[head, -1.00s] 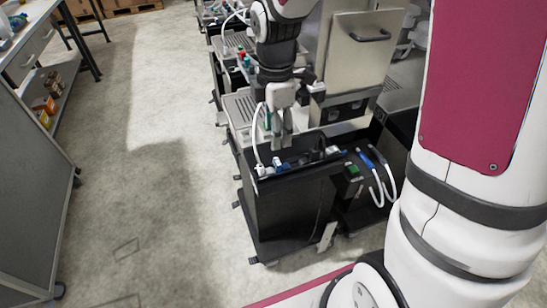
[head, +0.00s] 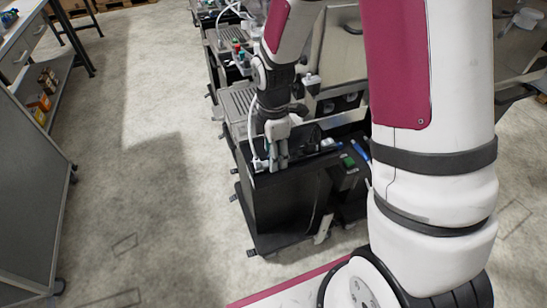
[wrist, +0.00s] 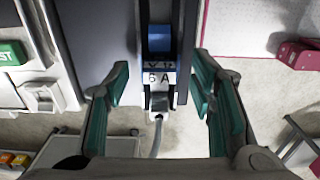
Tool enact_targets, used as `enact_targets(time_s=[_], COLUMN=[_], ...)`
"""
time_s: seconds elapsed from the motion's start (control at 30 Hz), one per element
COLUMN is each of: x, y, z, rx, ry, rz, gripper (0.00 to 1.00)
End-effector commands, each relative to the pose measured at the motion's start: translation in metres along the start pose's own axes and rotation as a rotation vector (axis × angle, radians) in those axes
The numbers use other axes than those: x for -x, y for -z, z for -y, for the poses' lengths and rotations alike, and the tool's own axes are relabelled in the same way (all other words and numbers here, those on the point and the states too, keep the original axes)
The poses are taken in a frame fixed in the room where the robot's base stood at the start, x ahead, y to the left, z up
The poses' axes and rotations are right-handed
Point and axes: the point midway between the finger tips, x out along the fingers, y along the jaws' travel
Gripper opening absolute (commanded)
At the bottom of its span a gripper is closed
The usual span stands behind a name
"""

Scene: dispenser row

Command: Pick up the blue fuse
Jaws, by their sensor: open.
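The blue fuse (wrist: 159,40) shows in the wrist view, at the top middle, in a narrow dark holder. My gripper (wrist: 161,80) is open, with one teal-padded finger on each side of the holder and visible gaps between. Nothing is held. In the head view my gripper (head: 277,162) points down at the top of a black cabinet (head: 285,205). I cannot make out the fuse in the head view, where the gripper covers that spot.
A green block (wrist: 10,53) on white housing lies left in the wrist view. A white cable (wrist: 157,135) hangs below the label. In the head view, a green part (head: 348,161) sits right of the gripper. Machines line up behind; open floor (head: 150,210) lies left.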

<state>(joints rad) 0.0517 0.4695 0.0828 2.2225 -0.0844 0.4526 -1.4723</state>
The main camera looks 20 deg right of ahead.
Motion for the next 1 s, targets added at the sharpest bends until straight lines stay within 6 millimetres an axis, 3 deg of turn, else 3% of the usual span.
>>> enact_targets(time_s=[0.1,0.27,0.73,1.0], x=[0.000,0.001,0.004,0.028], y=[0.000,0.000,0.000,-0.001], z=[0.000,0.000,-0.001,-0.002], rx=[0.000,0.000,0.000,-0.001], ry=[0.000,-0.001,-0.003,-0.006], rz=[0.000,0.000,0.000,0.000], gripper=[0.50,0.14,0.14,0.14])
